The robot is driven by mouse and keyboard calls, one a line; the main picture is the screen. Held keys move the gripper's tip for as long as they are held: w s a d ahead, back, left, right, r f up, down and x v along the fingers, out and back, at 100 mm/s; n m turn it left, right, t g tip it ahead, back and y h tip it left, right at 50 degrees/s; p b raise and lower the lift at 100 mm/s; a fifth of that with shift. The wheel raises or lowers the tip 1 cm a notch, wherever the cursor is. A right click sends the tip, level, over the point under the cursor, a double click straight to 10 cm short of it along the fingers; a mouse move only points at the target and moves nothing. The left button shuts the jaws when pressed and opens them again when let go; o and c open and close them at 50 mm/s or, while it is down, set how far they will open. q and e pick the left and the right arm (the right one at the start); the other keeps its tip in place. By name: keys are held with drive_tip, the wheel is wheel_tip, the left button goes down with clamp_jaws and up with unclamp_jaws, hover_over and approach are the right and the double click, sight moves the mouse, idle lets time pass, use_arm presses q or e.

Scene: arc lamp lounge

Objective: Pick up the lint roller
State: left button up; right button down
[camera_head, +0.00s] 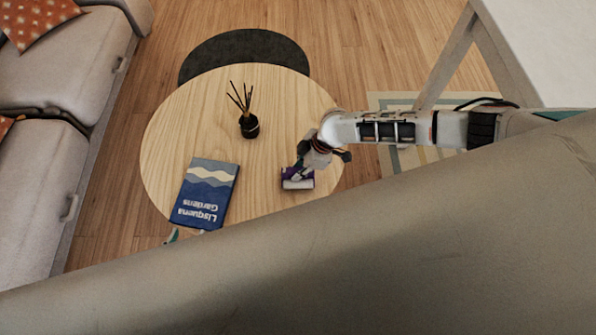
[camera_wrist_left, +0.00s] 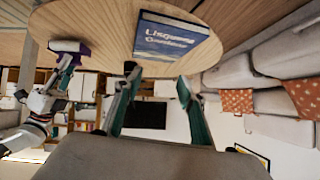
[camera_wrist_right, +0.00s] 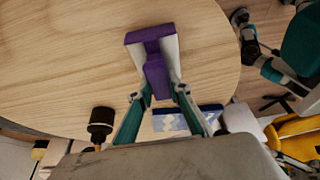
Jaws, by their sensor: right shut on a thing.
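The lint roller (camera_head: 298,182) has a purple frame and a white roll. It is at the right front part of the round wooden table (camera_head: 180,130). My right gripper (camera_head: 306,168) reaches it from the right and is shut on its handle. In the right wrist view the purple handle of the lint roller (camera_wrist_right: 156,75) lies between the two fingertips, with the head pointing away. I cannot tell whether the roller touches the table top. My left gripper (camera_wrist_left: 158,77) is open and empty near the table's front edge, mostly hidden in the head view.
A blue book (camera_head: 205,193) lies left of the roller. A black reed diffuser (camera_head: 249,127) with dark sticks stands farther back. A grey sofa (camera_head: 60,70) is on the left, a white table (camera_head: 550,45) at the upper right. The table between book and roller is clear.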

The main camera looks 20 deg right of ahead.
wheel_tip(320, 180, up, 19)
drive_tip(key=p, duration=0.4)
drive_tip(key=shift+r, duration=0.2)
drive_tip(key=c, duration=2.4)
unclamp_jaws()
drive_tip(key=shift+c, duration=0.2)
drive_tip(key=c, duration=0.4)
drive_tip(key=shift+s, duration=0.1)
